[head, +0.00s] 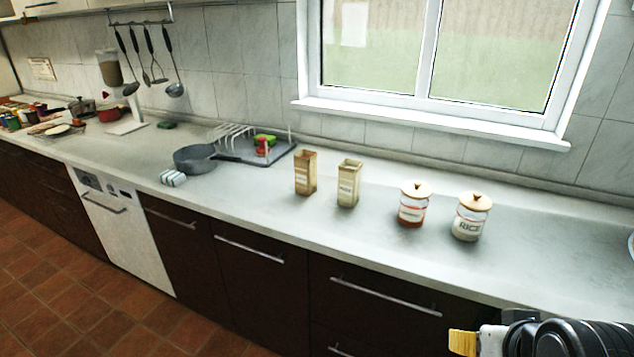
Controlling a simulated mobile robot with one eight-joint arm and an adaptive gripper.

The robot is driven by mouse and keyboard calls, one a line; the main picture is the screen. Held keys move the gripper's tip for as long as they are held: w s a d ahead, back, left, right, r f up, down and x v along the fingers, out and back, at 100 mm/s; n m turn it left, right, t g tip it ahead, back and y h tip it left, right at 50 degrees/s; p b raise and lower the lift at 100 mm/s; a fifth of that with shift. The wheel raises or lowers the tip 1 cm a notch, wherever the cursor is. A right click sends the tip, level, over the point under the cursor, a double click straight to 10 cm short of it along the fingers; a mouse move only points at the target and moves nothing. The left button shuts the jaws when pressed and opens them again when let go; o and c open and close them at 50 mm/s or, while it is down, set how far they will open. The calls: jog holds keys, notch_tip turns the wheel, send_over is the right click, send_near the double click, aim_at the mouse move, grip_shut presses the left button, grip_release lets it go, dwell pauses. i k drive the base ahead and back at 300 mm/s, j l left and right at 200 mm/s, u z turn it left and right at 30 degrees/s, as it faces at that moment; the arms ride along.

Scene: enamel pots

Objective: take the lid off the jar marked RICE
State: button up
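The jar marked RICE (467,227) stands upright on the counter at the right, with white contents and a red band. Its round wooden lid (476,202) sits on top, with a small knob. My gripper (463,342) shows at the bottom right edge, below and in front of the jar and apart from it. Only a yellow-tipped part and black housing show; the rest is cut off, so I cannot tell whether it is open or shut. Nothing is seen held in it.
A similar lidded jar (411,211) with red contents stands close left of the RICE jar. Two tan cartons (348,183) stand further left. A grey pan (194,158) and a dish rack (238,143) are beyond. The counter (560,255) right of the RICE jar is clear.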

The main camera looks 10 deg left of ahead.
aim_at(477, 201)
jog(key=i+j, duration=0.1)
jog(key=j, duration=0.3)
jog(key=i+j, duration=0.1)
jog(key=j, duration=0.75)
jog(key=i+j, duration=0.15)
jog(key=j, duration=0.25)
